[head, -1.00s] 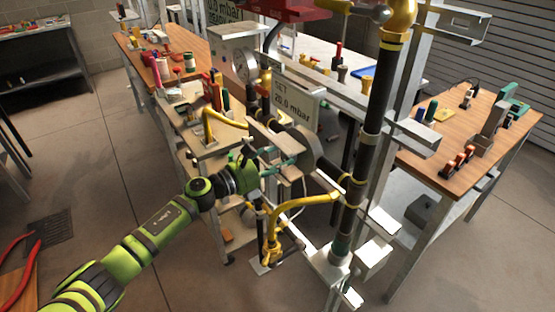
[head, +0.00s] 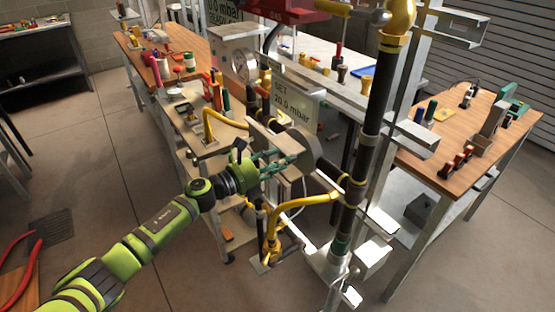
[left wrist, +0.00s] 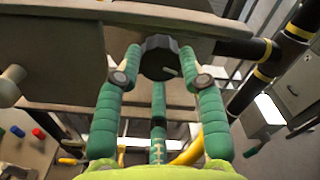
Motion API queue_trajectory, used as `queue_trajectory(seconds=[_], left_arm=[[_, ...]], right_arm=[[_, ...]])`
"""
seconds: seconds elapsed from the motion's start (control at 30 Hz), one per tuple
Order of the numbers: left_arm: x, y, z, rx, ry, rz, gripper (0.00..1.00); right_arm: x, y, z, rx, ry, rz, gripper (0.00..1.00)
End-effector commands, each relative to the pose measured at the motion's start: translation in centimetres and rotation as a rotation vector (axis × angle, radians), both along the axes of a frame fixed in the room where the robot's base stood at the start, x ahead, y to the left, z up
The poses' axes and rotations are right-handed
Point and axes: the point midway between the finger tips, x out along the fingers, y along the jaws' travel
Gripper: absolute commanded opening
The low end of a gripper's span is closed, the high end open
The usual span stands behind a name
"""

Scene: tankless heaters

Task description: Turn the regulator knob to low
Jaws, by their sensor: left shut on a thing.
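The regulator knob (left wrist: 160,57) is black and ribbed, with a short white mark toward its lower right in the left wrist view. My left gripper (left wrist: 161,70) has its green fingers on either side of the knob, the tips against its sides. In the head view the left gripper (head: 290,160) reaches to the regulator's board; the knob is hard to make out there. The round grey regulator body (head: 318,152) sits behind the board. A sign (head: 292,103) above it reads "SET 20.0 mbar". My right gripper is not in view.
A yellow pipe (head: 305,203) bends just below the gripper. A tall black pipe (head: 369,120) with yellow bands stands to the right. A wooden table (head: 460,150) with tools stands farther right. Open floor (head: 130,185) lies left of the rig.

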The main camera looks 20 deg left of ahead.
Motion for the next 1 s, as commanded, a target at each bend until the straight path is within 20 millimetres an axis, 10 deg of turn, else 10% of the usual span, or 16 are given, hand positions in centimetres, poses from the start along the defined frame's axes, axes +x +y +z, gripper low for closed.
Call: queue_trajectory(seconds=[1.0], left_arm=[[0.3, 0.3, 0.6, -0.767, 0.587, 0.005, 0.07]], right_arm=[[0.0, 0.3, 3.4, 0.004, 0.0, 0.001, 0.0]])
